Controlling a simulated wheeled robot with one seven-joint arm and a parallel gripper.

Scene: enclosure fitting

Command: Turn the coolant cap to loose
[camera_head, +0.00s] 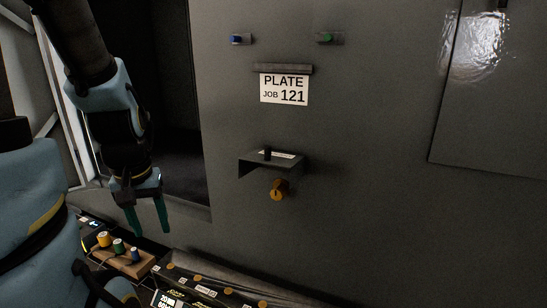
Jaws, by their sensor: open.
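A yellow knob-like cap (279,189) sticks out of the grey panel, just below a small dark shelf. It carries a dark mark on its face; I cannot read a label naming it as the coolant cap. My gripper (148,219) hangs at the left with its two green fingers pointing down. The fingers are apart with nothing between them. My gripper is well to the left of the yellow cap and does not touch it.
The shelf (257,169) with a black peg (267,154) juts out above the cap. A sign (284,89) reads "PLATE JOB 121". Blue (237,39) and green (326,38) buttons sit above. A wooden block (122,258) with coloured knobs stands below my gripper. Panel right of the cap is clear.

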